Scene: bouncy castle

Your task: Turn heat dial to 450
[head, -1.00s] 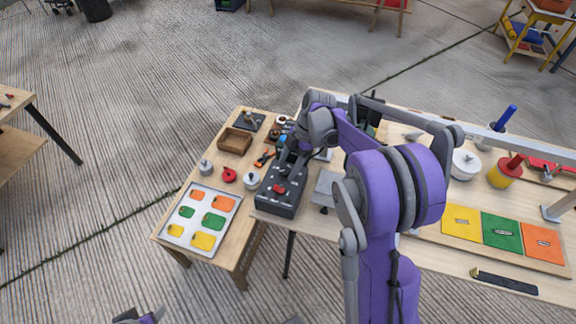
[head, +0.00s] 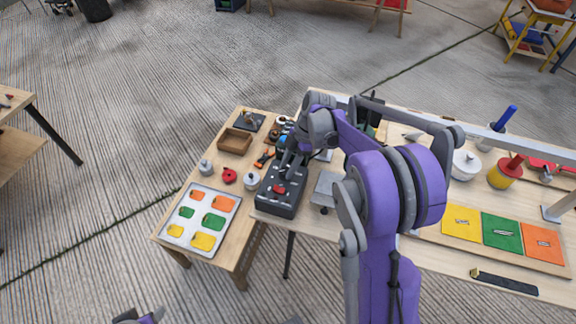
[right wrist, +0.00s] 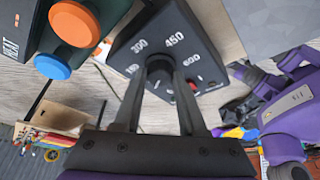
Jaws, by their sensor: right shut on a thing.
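The heat dial (right wrist: 160,66) is a dark knob on a black control box, ringed by white numbers. In the right wrist view I read 300, 450 and 600, with a partly hidden 150 at the left. My right gripper (right wrist: 160,80) is shut on the dial, one finger on each side. The dial's pointer is hidden, so I cannot tell its setting. In the head view the control box (head: 282,200) stands at the table's left end, with my right gripper (head: 288,160) over its far part. A small piece of my left arm shows at the bottom edge; its fingers cannot be made out.
A red button (head: 280,189) sits on the box's near part. A tray of coloured pieces (head: 174,230) lies on the lower table at left, with a wooden box (head: 235,141) behind it. Orange and blue round knobs (right wrist: 52,66) are close beside my right gripper.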

